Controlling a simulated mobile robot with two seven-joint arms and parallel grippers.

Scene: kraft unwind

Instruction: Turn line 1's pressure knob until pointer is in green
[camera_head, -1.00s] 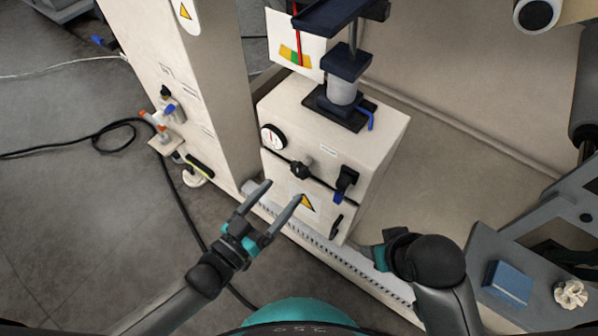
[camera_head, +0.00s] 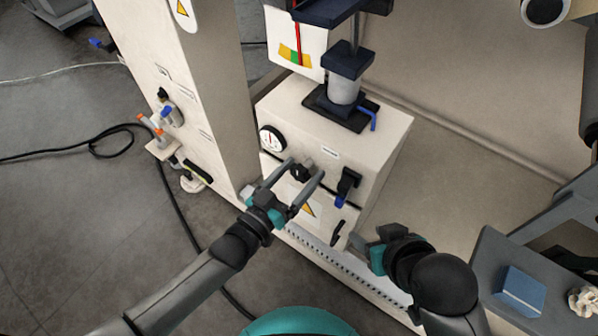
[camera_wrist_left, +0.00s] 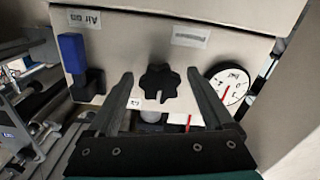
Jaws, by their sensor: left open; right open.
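A black lobed knob (camera_head: 299,173) is on the front of the cream box, right of a round white dial (camera_head: 272,139) with a red needle. My left gripper (camera_head: 306,167) is open, its fingers reaching toward the box on either side of the knob. In the left wrist view, the knob (camera_wrist_left: 160,84) sits between the open fingertips with gaps on both sides. The dial (camera_wrist_left: 231,86) is partly behind one finger. My right gripper (camera_head: 368,247) is open and empty, low on the right.
A black valve with a blue part (camera_head: 346,186) is right of the knob. A dark clamp device (camera_head: 343,95) stands on the box. A cream column (camera_head: 190,95) rises at left. A grey table (camera_head: 490,265) with a blue block (camera_head: 524,290) is at right.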

